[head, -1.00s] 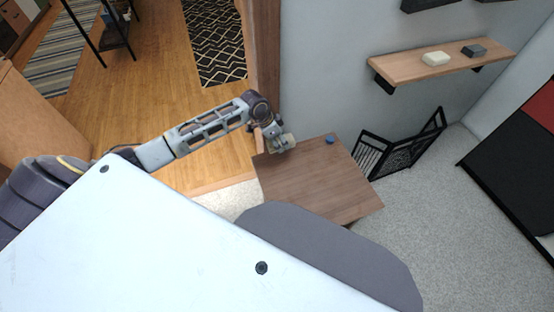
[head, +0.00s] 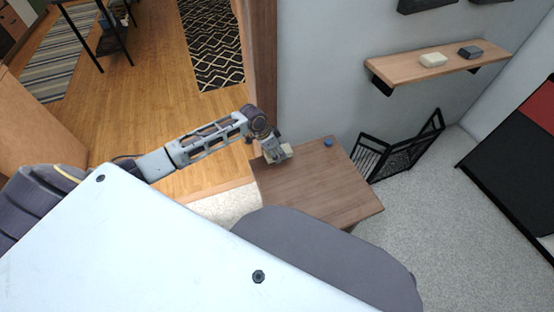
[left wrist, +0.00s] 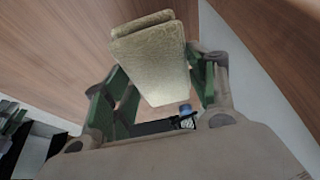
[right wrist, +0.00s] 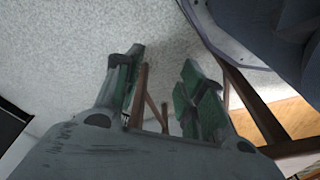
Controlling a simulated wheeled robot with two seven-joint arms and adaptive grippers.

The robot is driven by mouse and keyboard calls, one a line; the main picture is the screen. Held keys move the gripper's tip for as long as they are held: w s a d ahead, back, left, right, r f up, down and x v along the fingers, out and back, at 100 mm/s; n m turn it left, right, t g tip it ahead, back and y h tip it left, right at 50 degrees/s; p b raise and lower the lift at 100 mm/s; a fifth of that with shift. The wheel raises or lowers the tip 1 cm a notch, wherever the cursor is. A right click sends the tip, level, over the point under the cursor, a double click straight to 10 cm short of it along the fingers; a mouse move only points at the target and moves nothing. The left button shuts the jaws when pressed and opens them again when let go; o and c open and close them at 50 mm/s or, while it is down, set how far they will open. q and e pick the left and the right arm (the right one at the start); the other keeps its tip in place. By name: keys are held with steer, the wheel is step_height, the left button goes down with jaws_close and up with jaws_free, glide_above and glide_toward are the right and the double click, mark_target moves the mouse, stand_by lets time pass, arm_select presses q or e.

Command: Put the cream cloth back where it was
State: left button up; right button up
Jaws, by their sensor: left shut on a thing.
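The cream cloth (left wrist: 152,52) is a folded, thick pad between the fingers of my left gripper (left wrist: 158,75) in the left wrist view. In the head view, my left gripper (head: 275,149) is shut on the cloth (head: 285,153) over the far left part of the brown wooden table (head: 315,185). I cannot tell whether the cloth touches the tabletop. My right gripper (right wrist: 162,85) shows only in the right wrist view. It is open and empty, with speckled carpet and wooden legs behind it.
A small blue object (head: 328,143) sits near the table's far edge. A black metal rack (head: 400,148) stands on the carpet right of the table. A wall shelf (head: 440,65) holds a cream block (head: 433,60) and a dark grey block (head: 470,52). Most of the tabletop is clear.

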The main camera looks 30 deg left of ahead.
arm_select(q)
steer(key=shift+f, duration=0.75)
arm_select(e)
steer(key=shift+a+r, duration=0.1)
steer(key=shift+r, duration=0.25)
arm_select(q)
steer(key=shift+f, duration=0.1)
steer(key=shift+f+b, duration=0.6)
steer(key=shift+f, duration=1.2)
arm_select(e)
steer(key=shift+w+a+r+t, duration=0.1)
steer(key=shift+w+r+t, duration=0.1)
steer(key=shift+r, duration=0.3)
steer(key=shift+w+a+r+t, duration=0.1)
steer(key=shift+w+r, duration=0.1)
steer(key=shift+r, duration=0.25)
steer(key=shift+s+f, duration=0.1)
steer(key=shift+f, duration=0.05)
